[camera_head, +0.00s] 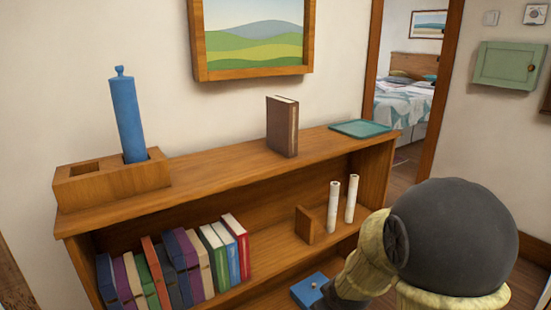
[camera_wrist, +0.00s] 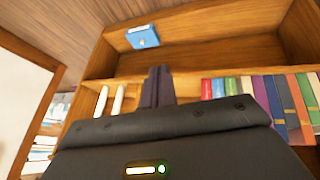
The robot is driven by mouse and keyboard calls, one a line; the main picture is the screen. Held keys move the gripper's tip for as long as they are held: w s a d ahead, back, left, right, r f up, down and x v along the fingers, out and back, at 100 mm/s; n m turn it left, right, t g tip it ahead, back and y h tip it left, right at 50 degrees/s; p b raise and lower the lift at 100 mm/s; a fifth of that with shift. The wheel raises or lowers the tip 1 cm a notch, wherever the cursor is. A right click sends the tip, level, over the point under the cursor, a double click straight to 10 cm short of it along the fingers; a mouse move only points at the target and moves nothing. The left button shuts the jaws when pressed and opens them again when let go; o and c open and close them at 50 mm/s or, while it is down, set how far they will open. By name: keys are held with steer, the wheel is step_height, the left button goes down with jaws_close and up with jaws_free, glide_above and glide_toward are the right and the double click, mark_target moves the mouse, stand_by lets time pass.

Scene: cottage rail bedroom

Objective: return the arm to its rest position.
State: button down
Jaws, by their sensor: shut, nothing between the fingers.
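My arm shows at the lower right of the head view, a large dark rounded joint with pale yellowish links, in front of the right end of the bookshelf (camera_head: 215,201). My gripper does not show in the head view. In the wrist view my gripper (camera_wrist: 158,72) shows as two dark fingers side by side, shut with nothing between them. The fingers point toward the shelf compartments, and the wrist picture is turned over. I cannot tell the exact gap between fingertips and shelf.
On the shelf top stand a wooden holder (camera_head: 112,184) with a blue cylinder (camera_head: 126,118), a brown book (camera_head: 282,127) and a teal tray (camera_head: 360,129). Below are several books (camera_head: 177,266), two white rolls (camera_head: 334,207) and a blue box (camera_head: 309,290). A doorway opens at right.

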steer(key=s+d+r+m+g, duration=0.25)
steer(key=s+m, duration=0.35)
steer(key=s, duration=0.6)
step_height(320, 180, up, 32)
steer(key=p, duration=3.2)
steer(key=shift+s+a+g, duration=0.3)
steer(key=shift+g, duration=0.15)
